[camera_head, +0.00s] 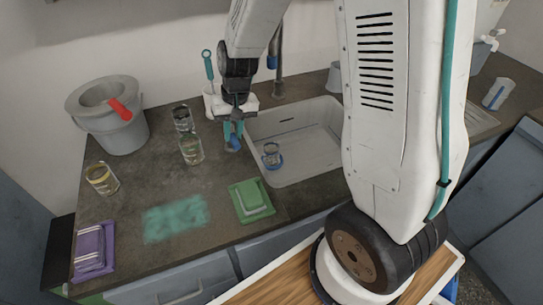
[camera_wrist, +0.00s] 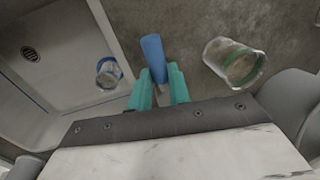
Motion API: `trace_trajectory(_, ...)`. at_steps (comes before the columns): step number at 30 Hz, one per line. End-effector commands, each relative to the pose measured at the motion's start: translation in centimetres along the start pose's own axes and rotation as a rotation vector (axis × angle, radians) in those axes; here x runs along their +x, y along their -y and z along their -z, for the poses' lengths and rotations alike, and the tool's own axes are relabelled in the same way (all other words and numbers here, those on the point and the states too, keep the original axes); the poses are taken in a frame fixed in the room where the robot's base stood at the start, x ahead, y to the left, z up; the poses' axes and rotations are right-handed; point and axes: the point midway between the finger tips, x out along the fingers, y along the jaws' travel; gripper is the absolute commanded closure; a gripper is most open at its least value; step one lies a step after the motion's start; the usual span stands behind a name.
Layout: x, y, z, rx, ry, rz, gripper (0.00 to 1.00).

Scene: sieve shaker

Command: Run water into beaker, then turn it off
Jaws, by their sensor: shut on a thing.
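A small glass beaker with a blue band (camera_head: 271,157) stands in the white sink basin (camera_head: 318,150), near its left side; it also shows in the wrist view (camera_wrist: 108,72). I cannot tell whether it holds water. The dark tap column (camera_head: 278,80) rises behind the sink, with a blue part (camera_head: 271,62) on it. My gripper (camera_head: 233,132) is over the counter just left of the sink, apart from the beaker. In the wrist view its teal fingers (camera_wrist: 159,88) are shut on a blue elongated thing (camera_wrist: 153,52). The tap's spout and any water stream are not clear.
A glass with a green band (camera_head: 191,150) stands left of my gripper, another glass (camera_head: 182,118) behind it. A yellow-banded glass (camera_head: 101,179), grey bucket (camera_head: 118,130), green block (camera_head: 250,200) and purple block (camera_head: 94,248) are on the counter.

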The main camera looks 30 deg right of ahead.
Motion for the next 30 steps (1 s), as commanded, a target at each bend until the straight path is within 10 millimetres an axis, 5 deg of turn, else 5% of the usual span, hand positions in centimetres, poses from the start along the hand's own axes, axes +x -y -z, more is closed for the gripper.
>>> trace_trajectory(2,-0.2,0.2,0.3,0.0,-0.009,0.003,1.0)
trace_trajectory(3,-0.2,0.2,0.3,-0.001,-0.009,0.003,0.76)
trace_trajectory(6,-0.1,0.2,0.2,0.0,-0.007,0.003,0.56)
trace_trajectory(16,-0.6,-0.1,0.2,0.002,-0.005,0.002,0.56)
trace_trajectory(30,-7.4,0.1,0.2,0.0,-0.007,0.002,0.56)
